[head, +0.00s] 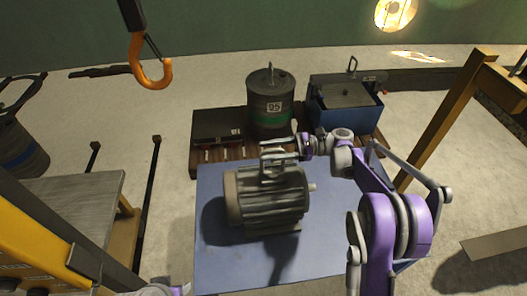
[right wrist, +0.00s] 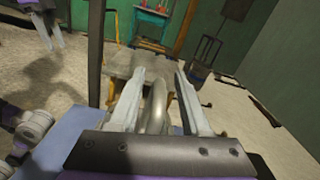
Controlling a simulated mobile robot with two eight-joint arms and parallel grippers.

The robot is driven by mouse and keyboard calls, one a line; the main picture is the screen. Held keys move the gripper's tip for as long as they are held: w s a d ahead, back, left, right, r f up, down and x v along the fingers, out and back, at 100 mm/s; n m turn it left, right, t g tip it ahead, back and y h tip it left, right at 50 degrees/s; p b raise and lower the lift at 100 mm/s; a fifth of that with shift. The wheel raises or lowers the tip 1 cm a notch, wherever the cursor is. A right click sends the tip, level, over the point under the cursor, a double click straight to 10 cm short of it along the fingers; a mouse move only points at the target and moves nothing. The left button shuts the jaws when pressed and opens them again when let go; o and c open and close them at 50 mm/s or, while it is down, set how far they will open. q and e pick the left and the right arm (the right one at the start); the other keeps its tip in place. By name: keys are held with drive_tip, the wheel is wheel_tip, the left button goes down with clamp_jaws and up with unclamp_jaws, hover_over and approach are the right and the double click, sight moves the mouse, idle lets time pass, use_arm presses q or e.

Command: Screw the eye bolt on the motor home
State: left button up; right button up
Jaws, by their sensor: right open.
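The grey ribbed motor (head: 268,200) sits on the blue table top (head: 225,268). My right gripper (head: 272,148) is open over the top of the motor, its fingers reaching in from the right. In the right wrist view a grey metal ring, the eye bolt (right wrist: 155,105), stands between the two open fingers (right wrist: 157,88). I cannot tell whether the fingers touch it. In the head view the eye bolt is hard to make out among the fingers. My left gripper (right wrist: 48,28) shows small at the top left of the right wrist view; its opening is unclear.
An orange crane hook (head: 151,72) hangs at the upper left. Behind the table, a dark drum (head: 270,95) and a blue box (head: 345,112) stand on a wooden pallet. A grey bench (head: 75,205) and a yellow beam (head: 35,230) are at left; a yellow post (head: 440,125) is at right.

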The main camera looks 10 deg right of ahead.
drive_tip(key=shift+a, duration=0.95)
drive_tip(key=shift+c, duration=0.3)
clamp_jaws()
